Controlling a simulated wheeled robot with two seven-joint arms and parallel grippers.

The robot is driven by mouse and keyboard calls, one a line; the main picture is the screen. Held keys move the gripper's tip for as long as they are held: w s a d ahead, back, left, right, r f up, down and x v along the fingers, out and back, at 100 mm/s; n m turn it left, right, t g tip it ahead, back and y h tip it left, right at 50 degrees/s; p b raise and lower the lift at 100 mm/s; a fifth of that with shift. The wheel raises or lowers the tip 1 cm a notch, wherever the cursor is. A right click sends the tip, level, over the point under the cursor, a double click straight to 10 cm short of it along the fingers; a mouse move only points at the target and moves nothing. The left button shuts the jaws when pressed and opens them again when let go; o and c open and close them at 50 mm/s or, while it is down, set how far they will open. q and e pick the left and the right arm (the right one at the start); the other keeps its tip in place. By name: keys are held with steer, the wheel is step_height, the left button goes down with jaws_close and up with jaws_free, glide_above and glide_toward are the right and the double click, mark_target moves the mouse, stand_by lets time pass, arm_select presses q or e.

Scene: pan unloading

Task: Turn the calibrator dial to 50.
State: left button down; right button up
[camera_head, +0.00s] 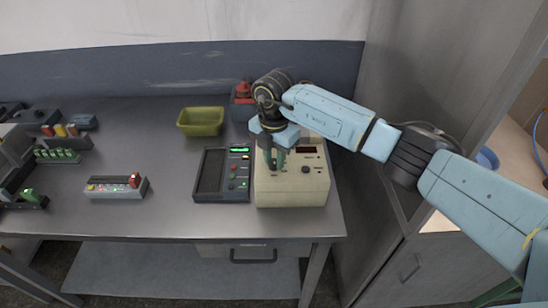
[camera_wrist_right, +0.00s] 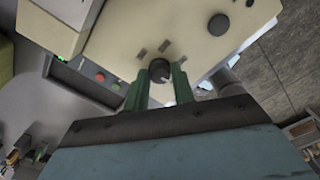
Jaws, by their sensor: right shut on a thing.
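The calibrator is a cream box (camera_head: 292,190) on the right part of the grey table, with a dark display (camera_head: 306,150) and a black knob (camera_head: 306,169) on its top. In the right wrist view the cream panel (camera_wrist_right: 120,25) fills the upper middle, with one black knob (camera_wrist_right: 219,25) standing free. My right gripper (camera_head: 275,160) is over the left part of the panel. In the wrist view its green fingers (camera_wrist_right: 160,85) are shut on a second dark dial (camera_wrist_right: 159,70). The number at the dial is not readable. My left gripper is not in view.
A dark device with a lit green display (camera_head: 239,150) stands against the box's left side. A green bin (camera_head: 201,121) and a red-topped item (camera_head: 243,90) stand behind. A grey button strip (camera_head: 115,187) lies left. A cabinet wall (camera_head: 400,70) stands right.

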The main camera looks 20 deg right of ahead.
steer(key=n+b, duration=0.1)
steer(key=n, duration=0.3)
steer(key=shift+w+n+b, duration=0.1)
steer(key=shift+n+b, duration=0.2)
steer(key=shift+b, duration=0.05)
steer(key=n+b, duration=0.2)
steer(key=n, duration=0.2)
steer(key=shift+n, duration=0.3)
steer(key=n+b, duration=0.2)
steer(key=n, duration=0.2)
steer(key=n+b, duration=0.2)
steer(key=n, duration=0.3)
steer(key=n+b, duration=0.2)
steer(key=n, duration=0.3)
steer(key=n+b, duration=0.1)
steer(key=n, duration=0.4)
steer(key=shift+r+n+b, duration=0.1)
steer(key=shift+n+b, duration=0.25)
steer(key=shift+n, duration=0.05)
steer(key=n, duration=0.3)
steer(key=shift+b, duration=0.3)
steer(key=shift+n, duration=1.2)
